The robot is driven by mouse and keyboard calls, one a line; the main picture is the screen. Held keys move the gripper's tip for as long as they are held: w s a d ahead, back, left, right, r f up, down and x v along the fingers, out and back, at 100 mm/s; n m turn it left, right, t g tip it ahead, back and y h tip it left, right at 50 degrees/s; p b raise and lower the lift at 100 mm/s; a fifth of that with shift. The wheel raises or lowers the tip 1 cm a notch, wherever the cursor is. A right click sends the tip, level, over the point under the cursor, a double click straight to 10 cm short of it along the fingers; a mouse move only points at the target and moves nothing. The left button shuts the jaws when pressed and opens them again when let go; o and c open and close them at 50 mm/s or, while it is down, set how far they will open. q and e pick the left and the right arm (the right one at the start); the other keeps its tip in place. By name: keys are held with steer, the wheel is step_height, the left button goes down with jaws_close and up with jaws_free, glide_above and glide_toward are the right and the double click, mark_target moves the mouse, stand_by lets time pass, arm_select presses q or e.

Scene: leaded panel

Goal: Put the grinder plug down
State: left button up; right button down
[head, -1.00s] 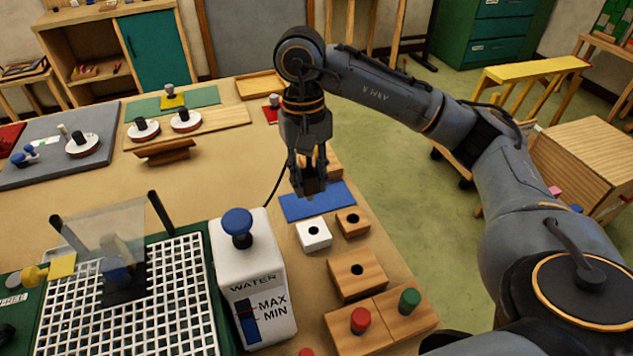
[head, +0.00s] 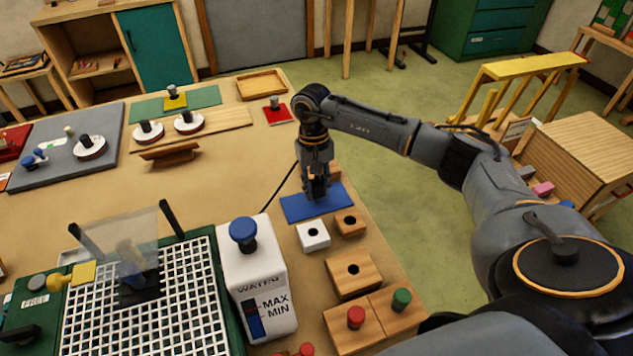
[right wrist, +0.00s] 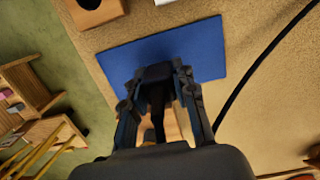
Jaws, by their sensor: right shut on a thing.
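My right gripper (head: 317,194) is shut on the dark grinder plug (right wrist: 157,92), which shows between the two fingers in the right wrist view. It hangs over the blue mat (head: 296,209), which also shows in the right wrist view (right wrist: 200,45). The plug is low over the mat; I cannot tell whether it touches it. A black cord (right wrist: 262,68) curves over the table beside the mat. In the head view the plug is mostly hidden by the fingers. My left gripper is not in view.
A white wooden block (head: 313,236) and a brown block (head: 350,223) with holes sit just in front of the mat. The white water tank (head: 262,285) with a blue knob stands nearer. The table's right edge is close to the mat.

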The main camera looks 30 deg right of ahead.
steer(key=shift+a+f, duration=0.1)
steer(key=c, duration=1.1)
jaws_free()
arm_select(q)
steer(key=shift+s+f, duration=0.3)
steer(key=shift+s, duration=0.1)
arm_select(e)
steer(key=shift+o, duration=0.2)
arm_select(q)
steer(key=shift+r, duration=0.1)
arm_select(e)
steer(key=shift+r, duration=0.25)
steer(key=r+b, duration=0.1)
steer(key=r, duration=0.2)
steer(key=w+r+b, duration=0.1)
steer(key=r, duration=0.3)
steer(key=r+b, duration=0.2)
steer(key=r, duration=0.2)
steer(key=shift+w+d, duration=0.2)
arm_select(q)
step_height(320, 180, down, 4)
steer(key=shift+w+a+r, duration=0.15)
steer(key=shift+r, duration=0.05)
arm_select(e)
steer(key=shift+r, duration=0.35)
